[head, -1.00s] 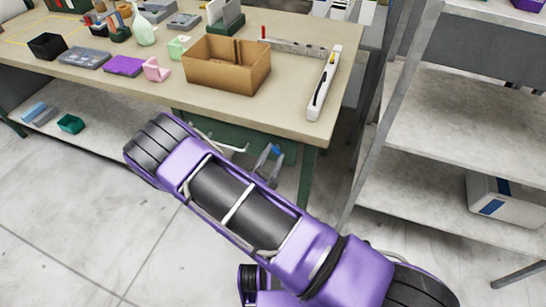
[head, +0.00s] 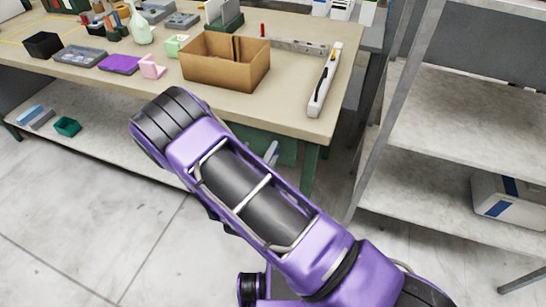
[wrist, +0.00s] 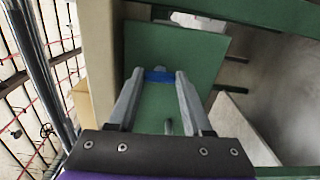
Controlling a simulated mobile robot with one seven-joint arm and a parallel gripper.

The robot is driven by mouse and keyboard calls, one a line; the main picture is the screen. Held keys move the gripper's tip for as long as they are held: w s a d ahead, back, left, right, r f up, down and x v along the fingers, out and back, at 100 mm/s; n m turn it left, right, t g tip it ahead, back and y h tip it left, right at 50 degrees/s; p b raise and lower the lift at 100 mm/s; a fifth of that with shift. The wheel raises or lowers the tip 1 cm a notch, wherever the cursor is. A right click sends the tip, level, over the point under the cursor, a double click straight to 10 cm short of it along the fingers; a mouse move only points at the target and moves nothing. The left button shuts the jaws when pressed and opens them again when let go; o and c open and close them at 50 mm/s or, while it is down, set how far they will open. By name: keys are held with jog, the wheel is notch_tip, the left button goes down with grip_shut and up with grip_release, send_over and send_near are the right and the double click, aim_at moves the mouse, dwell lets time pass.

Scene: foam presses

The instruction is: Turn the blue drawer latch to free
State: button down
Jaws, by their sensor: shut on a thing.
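The blue drawer latch (wrist: 160,76) shows in the wrist view as a short blue piece between my fingertips, against the green drawer front (wrist: 180,45). My gripper (wrist: 158,82) is shut on it, with one grey finger on each side. The fingers hide the latch's ends, and I cannot tell its exact angle. In the head view the green drawer front (head: 285,147) shows under the right part of the bench, and my arm covers most of it. Only a small pale part of my gripper (head: 272,153) shows there.
The workbench (head: 300,118) bears a cardboard box (head: 225,70), a white level-like bar (head: 325,80) and several small items. A grey shelf unit (head: 440,120) with a white box (head: 510,197) stands at the right. The floor left of my arm is clear.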

jog(key=shift+m, duration=0.4)
jog(key=shift+c, duration=1.6)
grip_release()
jog(key=v, duration=1.7)
jog(key=shift+s, duration=0.2)
jog(key=shift+r, duration=0.1)
